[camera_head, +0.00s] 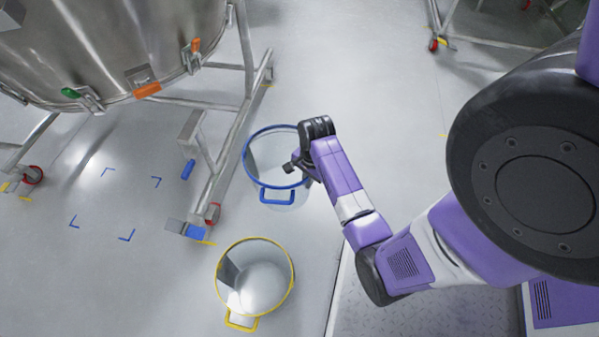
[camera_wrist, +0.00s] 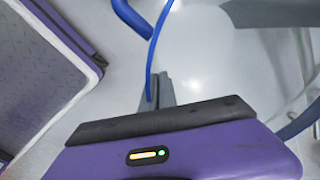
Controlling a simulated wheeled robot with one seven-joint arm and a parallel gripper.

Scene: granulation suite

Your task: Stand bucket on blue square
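A steel bucket with a blue rim and blue handle (camera_head: 274,194) stands upright on the floor, right of the vessel's frame leg. My gripper (camera_head: 297,168) is at the right side of its rim, pointing down. In the wrist view the blue rim (camera_wrist: 154,58) runs down to my closely set fingers (camera_wrist: 161,90), which appear shut on it. The fingertips are partly hidden in the head view. The blue square is marked by blue corner lines (camera_head: 127,237) on the floor at left. Its inside is bare.
A yellow-rimmed bucket (camera_head: 236,320) stands in front of the blue-rimmed one. A large steel vessel (camera_head: 110,45) on a wheeled frame (camera_head: 222,163) fills the upper left; its leg and red caster (camera_head: 212,213) stand between the blue-rimmed bucket and the square. Floor left of the yellow-rimmed bucket is clear.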

